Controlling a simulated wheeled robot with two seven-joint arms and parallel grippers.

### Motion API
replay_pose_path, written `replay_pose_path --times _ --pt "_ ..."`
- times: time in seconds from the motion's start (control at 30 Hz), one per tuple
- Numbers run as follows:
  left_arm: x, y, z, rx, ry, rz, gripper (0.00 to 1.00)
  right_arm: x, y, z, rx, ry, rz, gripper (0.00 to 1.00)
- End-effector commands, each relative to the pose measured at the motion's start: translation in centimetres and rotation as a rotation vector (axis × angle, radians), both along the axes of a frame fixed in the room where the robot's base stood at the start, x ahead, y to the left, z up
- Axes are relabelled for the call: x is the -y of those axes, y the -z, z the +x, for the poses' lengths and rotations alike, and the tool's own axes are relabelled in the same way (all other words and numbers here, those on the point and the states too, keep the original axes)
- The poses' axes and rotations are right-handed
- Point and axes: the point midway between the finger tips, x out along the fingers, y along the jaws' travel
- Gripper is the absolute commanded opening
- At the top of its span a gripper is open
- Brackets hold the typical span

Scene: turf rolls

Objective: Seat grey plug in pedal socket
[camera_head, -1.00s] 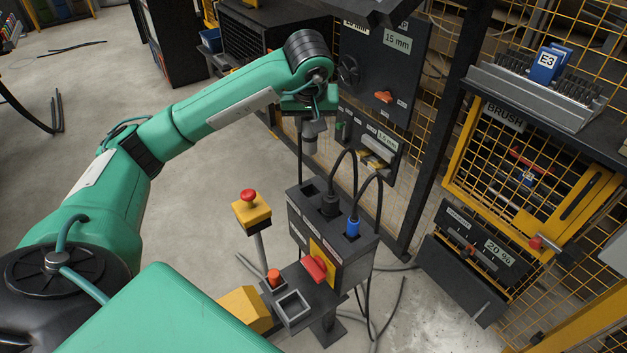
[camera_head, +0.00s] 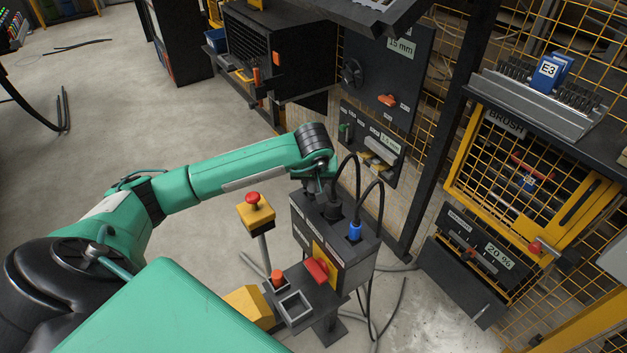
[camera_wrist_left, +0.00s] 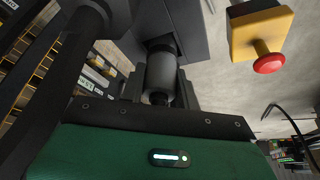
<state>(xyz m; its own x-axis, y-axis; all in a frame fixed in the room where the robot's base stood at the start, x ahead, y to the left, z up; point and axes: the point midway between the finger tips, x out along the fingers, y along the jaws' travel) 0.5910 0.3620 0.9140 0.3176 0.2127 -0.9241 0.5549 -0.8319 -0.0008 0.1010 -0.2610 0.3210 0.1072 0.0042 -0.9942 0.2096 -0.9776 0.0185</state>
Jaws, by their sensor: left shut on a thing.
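The grey plug (camera_wrist_left: 160,77) is between the fingers of my left gripper (camera_head: 316,184), which is shut on it. In the left wrist view its far end is at a dark square opening (camera_wrist_left: 160,43) in the grey socket box (camera_wrist_left: 205,30). I cannot tell how deep it sits. In the head view my gripper is over the left end of the socket box (camera_head: 330,240) and hides the plug and that left socket. A black plug (camera_head: 331,208) and a blue plug (camera_head: 354,231) stand in the other two sockets. My right gripper is not in view.
Black cables loop up from the black and blue plugs, close to my left gripper. A red button on a yellow box (camera_head: 256,214) stands left of the socket box. A red-handled switch (camera_head: 317,268) is on the box front. Open floor (camera_head: 200,235) lies to the left.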

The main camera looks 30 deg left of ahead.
Motion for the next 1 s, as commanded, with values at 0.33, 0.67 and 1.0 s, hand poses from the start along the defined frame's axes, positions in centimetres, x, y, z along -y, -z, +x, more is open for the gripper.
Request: replay_pose_path --times 0.33,0.67,1.0 --pt "0.0 0.7 0.0 0.001 0.0 0.001 0.07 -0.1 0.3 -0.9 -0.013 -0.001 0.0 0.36" --pt "0.0 0.9 0.0 0.0 0.0 0.0 0.54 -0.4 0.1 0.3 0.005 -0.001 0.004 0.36" --pt "0.1 0.1 -0.1 0.002 0.0 0.0 0.54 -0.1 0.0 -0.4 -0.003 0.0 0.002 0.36"
